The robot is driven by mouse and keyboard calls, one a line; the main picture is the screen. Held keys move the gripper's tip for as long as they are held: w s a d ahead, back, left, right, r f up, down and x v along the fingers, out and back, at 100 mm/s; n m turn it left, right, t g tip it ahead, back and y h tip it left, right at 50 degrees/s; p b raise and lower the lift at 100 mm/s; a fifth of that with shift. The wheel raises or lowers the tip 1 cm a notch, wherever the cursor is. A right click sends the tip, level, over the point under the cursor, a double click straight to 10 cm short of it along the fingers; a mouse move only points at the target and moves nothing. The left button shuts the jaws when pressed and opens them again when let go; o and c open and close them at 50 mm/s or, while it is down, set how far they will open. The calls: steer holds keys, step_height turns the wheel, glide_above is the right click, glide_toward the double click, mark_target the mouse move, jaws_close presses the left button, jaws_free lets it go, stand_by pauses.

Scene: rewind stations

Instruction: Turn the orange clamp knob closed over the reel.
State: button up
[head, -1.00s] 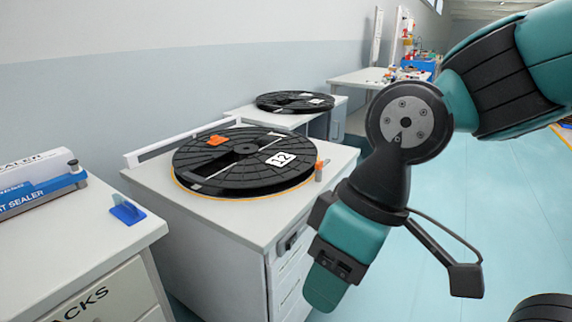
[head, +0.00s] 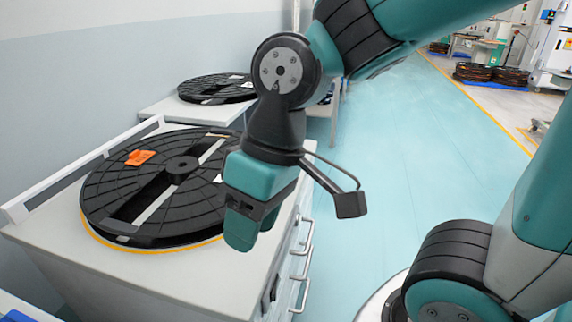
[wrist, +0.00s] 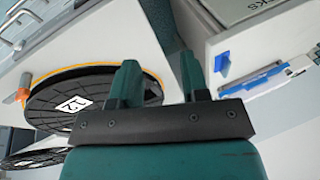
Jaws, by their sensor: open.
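A large black reel (head: 205,160) lies flat on a white cabinet with a yellow-orange rim beneath it. It also shows in the wrist view (wrist: 60,118), with a white "12" label. In the wrist view a small orange piece on a grey post (wrist: 24,88) stands beside the reel's edge; it looks like the clamp knob. In the head view my arm hides that spot. A separate orange piece (head: 140,157) lies on top of the reel. My gripper (head: 243,233) is above the cabinet's right side, pointing down. In the wrist view its teal fingers (wrist: 158,80) are apart and empty.
A second reel (head: 217,88) lies on a farther table. A white rail (head: 80,172) runs along the cabinet's left edge. A blue-and-white sealer (wrist: 268,80) and a blue piece (wrist: 222,61) are on another bench. The floor (head: 400,150) to the right is clear.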

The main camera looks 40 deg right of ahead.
steer(key=w+d+r+m+h+p, duration=0.1)
steer(key=w+d+r+m+p, duration=0.15)
steer(key=w+d+m, duration=0.4)
steer(key=w+d+r+m+h+p, duration=0.1)
steer(key=w+d+r+m+p, duration=0.2)
steer(key=w, duration=0.7)
steer(key=w+d+f+m+h+p, duration=0.25)
steer(key=w+d+m+p, duration=0.45)
steer(key=d, duration=0.6)
steer(key=shift+n+y, duration=0.25)
steer(key=shift+y, duration=0.1)
steer(key=f, duration=0.6)
steer(key=w+f, duration=0.1)
steer(key=f, duration=0.5)
steer(key=d+f, duration=0.1)
steer(key=f, duration=0.5)
steer(key=shift+w+f, duration=0.2)
steer(key=shift+a, duration=0.1)
jaws_close()
